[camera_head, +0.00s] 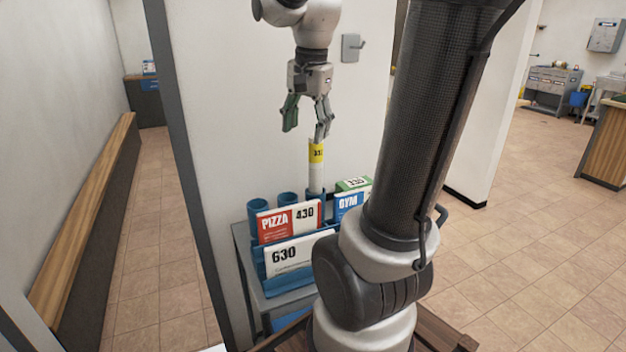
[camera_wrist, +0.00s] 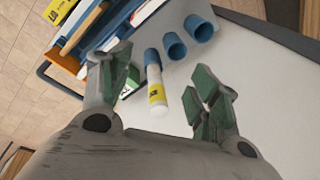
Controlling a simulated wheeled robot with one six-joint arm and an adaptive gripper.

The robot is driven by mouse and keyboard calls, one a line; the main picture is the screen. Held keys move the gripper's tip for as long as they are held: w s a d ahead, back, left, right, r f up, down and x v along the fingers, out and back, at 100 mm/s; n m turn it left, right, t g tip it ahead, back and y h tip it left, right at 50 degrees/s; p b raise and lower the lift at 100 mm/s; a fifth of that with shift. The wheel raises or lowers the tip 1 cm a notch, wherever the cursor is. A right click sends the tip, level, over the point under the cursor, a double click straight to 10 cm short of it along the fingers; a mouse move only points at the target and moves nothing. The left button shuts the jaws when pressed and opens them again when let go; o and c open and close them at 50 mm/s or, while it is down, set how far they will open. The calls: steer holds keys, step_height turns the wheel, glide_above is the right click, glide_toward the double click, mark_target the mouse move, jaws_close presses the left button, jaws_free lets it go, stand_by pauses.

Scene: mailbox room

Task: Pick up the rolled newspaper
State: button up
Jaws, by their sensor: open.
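The rolled newspaper (camera_head: 316,166) is a white roll with a yellow label. It stands upright in a blue tube holder on the small cart. My gripper (camera_head: 307,118) is open above its top end, with the fingers pointing down. In the wrist view the rolled newspaper (camera_wrist: 156,84) shows between the two green-padded fingers of my gripper (camera_wrist: 165,98), with its top end toward me. I see no finger touching it. Its lower end is hidden inside the tube.
Two empty blue tubes (camera_wrist: 174,46) stand beside the newspaper. Mail cards marked PIZZA (camera_head: 280,224), GYM (camera_head: 350,203) and 630 (camera_head: 295,254) stand in front of and beside it on the cart (camera_head: 242,249). A white wall is close behind. Tiled floor is open at right.

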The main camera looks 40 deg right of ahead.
steer(key=w+d+f+m+g, duration=0.1)
steer(key=w+d+f+m, duration=0.1)
steer(key=w+d+m, duration=0.35)
steer(key=m+g, duration=0.1)
steer(key=m, duration=0.6)
glide_above(316, 154)
steer(key=w+d, duration=0.2)
steer(key=f, duration=0.3)
steer(key=shift+s+f, duration=0.2)
steer(key=shift+s, duration=0.05)
steer(key=f, duration=0.7)
steer(key=shift+a+f, duration=0.3)
steer(key=shift+f, duration=0.05)
jaws_close()
steer(key=shift+r, duration=0.15)
